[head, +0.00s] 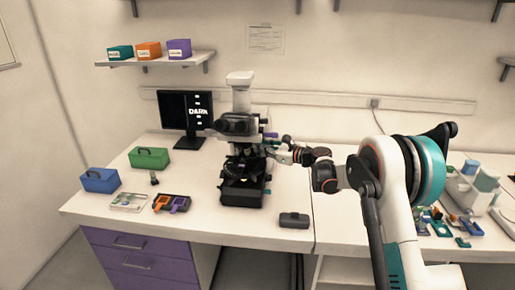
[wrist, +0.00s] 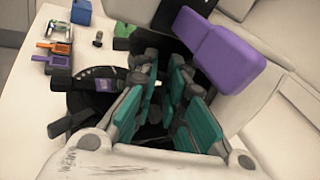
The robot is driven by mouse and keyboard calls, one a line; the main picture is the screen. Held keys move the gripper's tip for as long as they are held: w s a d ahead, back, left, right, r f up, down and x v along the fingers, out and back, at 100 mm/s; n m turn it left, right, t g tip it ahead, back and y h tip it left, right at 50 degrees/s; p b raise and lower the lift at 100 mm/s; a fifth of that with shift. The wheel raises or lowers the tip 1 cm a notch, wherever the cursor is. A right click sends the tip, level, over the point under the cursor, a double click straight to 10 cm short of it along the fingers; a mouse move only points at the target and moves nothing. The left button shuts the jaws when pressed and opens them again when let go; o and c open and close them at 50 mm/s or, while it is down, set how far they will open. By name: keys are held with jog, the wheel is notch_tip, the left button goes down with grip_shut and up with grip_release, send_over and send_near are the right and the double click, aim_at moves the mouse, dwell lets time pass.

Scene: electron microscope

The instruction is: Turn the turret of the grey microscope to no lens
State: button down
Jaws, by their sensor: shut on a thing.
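The microscope (head: 241,100) stands upright at the middle of the bench, with a pale camera tube on top, dark eyepieces and a black base. Its turret sits under the head and is mostly hidden by my gripper and the dark body parts. My gripper (head: 270,151) reaches in from the right at turret height. In the wrist view, my gripper (wrist: 160,105) has its teal-padded fingers among the dark parts around the turret. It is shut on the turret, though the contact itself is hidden. The microscope's dark round stage (wrist: 78,98) shows left of the fingers.
A purple microscope part (wrist: 215,45) is close to the fingers. A monitor (head: 186,113) reading "DARK" stands behind left. Green (head: 150,157) and blue (head: 100,180) boxes and small trays lie left. A dark grey object (head: 294,220) lies at the front; bare bench surrounds it.

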jog(key=shift+w+d+r+n+g+y+p, duration=0.2)
jog(key=shift+w+n+g+p, duration=0.15)
jog(key=shift+w+g, duration=0.3)
jog(key=shift+w+d+r+n+g+y+p, duration=0.1)
jog(key=shift+w+r+n+g+p, duration=0.25)
jog(key=shift+w, duration=0.55)
jog(key=shift+w+d+r+n+g+y+p, duration=0.1)
jog(key=shift+w+n+g+p, duration=0.25)
jog(key=shift+w+g, duration=0.35)
jog(key=shift+w+a+r+n+g, duration=0.1)
jog(key=shift+w+n+g, duration=0.4)
jog(key=shift+n+g, duration=0.25)
jog(key=shift+w+a, duration=0.1)
jog(key=shift+g, duration=0.25)
jog(key=c, duration=1.7)
grip_release()
jog(key=shift+o, duration=0.2)
